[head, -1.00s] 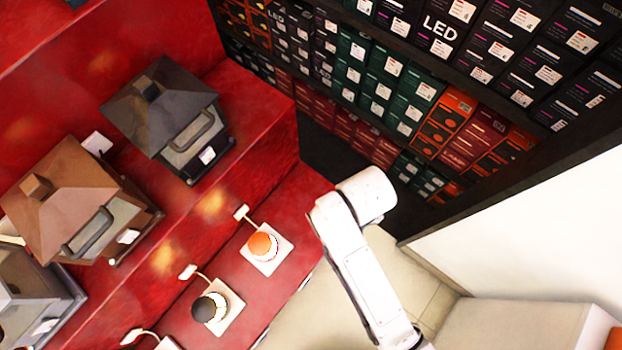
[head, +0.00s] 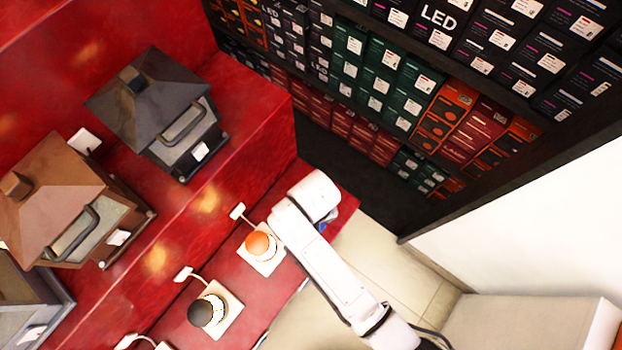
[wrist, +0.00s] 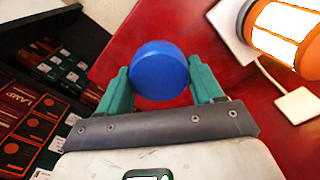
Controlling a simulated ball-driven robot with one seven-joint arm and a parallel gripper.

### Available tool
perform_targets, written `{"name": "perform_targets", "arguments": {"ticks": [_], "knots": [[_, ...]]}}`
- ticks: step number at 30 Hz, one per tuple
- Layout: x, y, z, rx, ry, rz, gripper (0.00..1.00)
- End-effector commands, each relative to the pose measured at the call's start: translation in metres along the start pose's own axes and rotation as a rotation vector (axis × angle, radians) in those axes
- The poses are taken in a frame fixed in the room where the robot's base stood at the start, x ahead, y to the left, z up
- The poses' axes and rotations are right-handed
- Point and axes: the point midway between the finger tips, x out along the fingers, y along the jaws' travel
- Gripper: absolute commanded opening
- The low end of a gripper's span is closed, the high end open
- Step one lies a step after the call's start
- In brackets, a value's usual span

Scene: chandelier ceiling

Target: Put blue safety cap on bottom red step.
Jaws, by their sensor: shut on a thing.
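The blue safety cap (wrist: 160,70) is round and sits between the two green fingers of my gripper (wrist: 163,82) in the wrist view, which are shut on it. In the head view only a small blue patch of the cap (head: 323,227) shows beside my white arm, and the fingers are hidden. The bottom red step (head: 252,300) runs diagonally below the taller red steps. It also fills the background of the wrist view (wrist: 240,82). The cap is over the step's right end; I cannot tell whether it touches the surface.
An orange lamp (head: 259,245) on a white plate stands on the bottom step close to my gripper. A dark lamp (head: 206,311) stands farther down. Lanterns (head: 165,110) occupy the step above. Shelves of boxes (head: 400,100) stand behind. Bare step shows near the right end.

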Motion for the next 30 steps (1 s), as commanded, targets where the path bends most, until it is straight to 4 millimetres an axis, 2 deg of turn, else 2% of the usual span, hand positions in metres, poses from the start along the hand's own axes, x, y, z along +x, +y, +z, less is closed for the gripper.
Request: {"name": "perform_targets", "arguments": {"ticks": [3,11,16,29,30], "knots": [[0.015,-0.001,-0.012,0.001,0.0,0.0,0.37],[0.03,-0.002,-0.025,-0.001,0.0,0.0,0.37],[0.054,-0.002,-0.023,-0.001,-0.001,0.0,0.37],[0.061,-0.002,-0.023,0.0,0.0,0.0,0.37],[0.06,-0.002,-0.023,0.0,0.0,-0.001,0.68]]}}
